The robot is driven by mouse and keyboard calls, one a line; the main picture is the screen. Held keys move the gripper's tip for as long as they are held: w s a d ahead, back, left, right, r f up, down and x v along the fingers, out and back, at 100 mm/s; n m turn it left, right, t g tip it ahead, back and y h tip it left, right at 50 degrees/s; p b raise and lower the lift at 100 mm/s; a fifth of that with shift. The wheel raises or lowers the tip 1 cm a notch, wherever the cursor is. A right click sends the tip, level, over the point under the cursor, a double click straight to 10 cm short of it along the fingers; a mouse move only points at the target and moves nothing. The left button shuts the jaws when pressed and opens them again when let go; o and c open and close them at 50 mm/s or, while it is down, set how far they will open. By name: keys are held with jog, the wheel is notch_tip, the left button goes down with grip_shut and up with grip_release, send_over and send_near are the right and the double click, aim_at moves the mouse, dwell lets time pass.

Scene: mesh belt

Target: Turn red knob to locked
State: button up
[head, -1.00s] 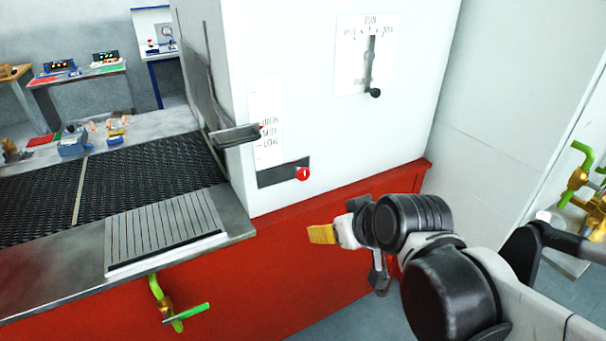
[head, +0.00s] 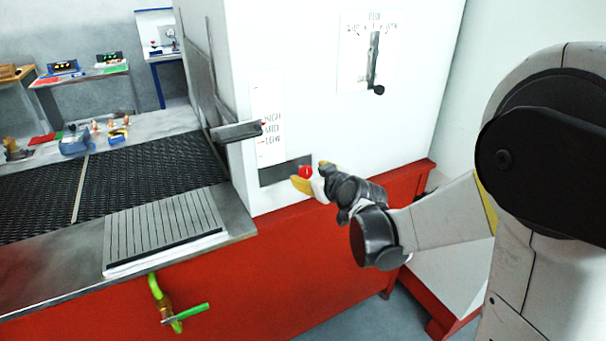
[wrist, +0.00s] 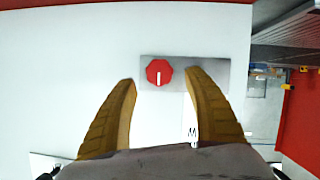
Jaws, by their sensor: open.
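The red knob (head: 306,172) sits on a dark grey plate (head: 270,176) low on the white machine face. In the wrist view the knob (wrist: 159,73) is an eight-sided red disc with a white mark pointing down in the picture. My gripper (head: 302,178) is open at the knob in the head view. In the wrist view its two yellow fingers (wrist: 160,82) stand on either side of the knob, with a gap on both sides. I cannot tell how far the fingertips are from the plate. No locked label is readable.
A dark handle (head: 236,131) juts out at the left beside a HIGH/MID/LOW scale (head: 268,125). A slotted lever panel (head: 370,55) is above right. The mesh belt (head: 150,170) lies left, and a green-handled valve (head: 170,305) is on the red base below.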

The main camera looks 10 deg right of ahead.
aim_at(307, 172)
jog(key=shift+b+x, duration=0.4)
jog(key=shift+x, duration=1.55)
jog(key=c, duration=1.2)
